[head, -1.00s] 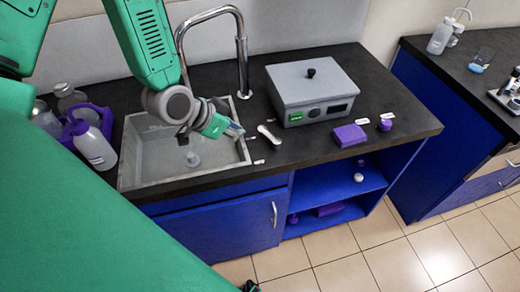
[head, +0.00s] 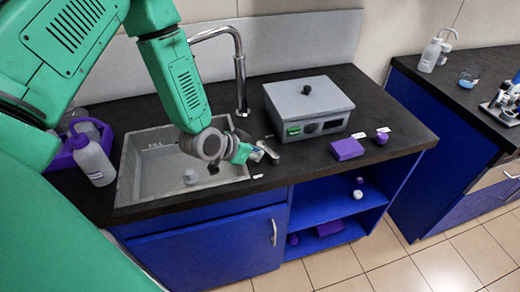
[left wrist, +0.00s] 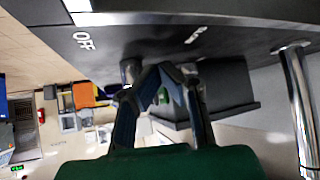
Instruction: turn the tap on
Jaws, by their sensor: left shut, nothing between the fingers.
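The chrome tap spout (head: 240,72) rises behind the grey sink (head: 135,180) and bends over it. Its pale metal lever (head: 268,149) is on the black counter right of the sink, partly hidden by my left gripper (head: 256,154). This gripper is shut and empty, low over the counter at the lever. In the left wrist view the closed fingers (left wrist: 165,70) show beside a short metal post (left wrist: 130,71), seemingly part of the lever. An OFF label (left wrist: 83,40) is on the counter, and another label (left wrist: 195,35) is too blurred to read. Whether fingers touch the lever is unclear.
A grey box device (head: 308,108) stands right of the lever. A purple block (head: 346,149) and a small purple knob-like object (head: 381,138) lie farther right. A purple carrier (head: 64,160) with bottles (head: 94,160) stands left of the sink.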

